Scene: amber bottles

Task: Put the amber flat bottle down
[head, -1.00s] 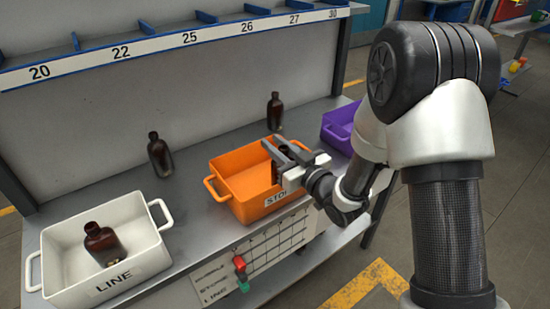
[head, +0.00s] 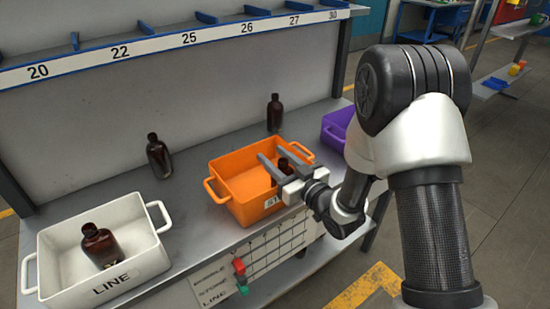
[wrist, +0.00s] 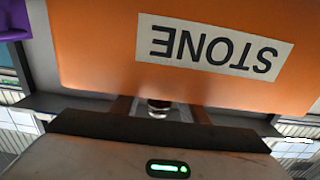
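The amber flat bottle (head: 283,166) is in the orange STONE bin (head: 226,172), near its right end, with its lower part hidden by the bin wall and my gripper. My gripper (head: 271,155) is over the bin's right side, its two fingers spread on either side of the bottle. In the wrist view the bottle's neck (wrist: 159,108) shows between the fingers, with a gap on each side. The bin's orange wall (wrist: 100,60) fills the upper part of that view. Whether the bottle touches the bin floor is hidden.
A white LINE bin (head: 150,265) at the left holds another amber bottle (head: 101,245). Two more amber bottles stand on the bench, one left of the orange bin (head: 159,157) and one behind it (head: 274,114). A purple bin (head: 335,128) is at the right.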

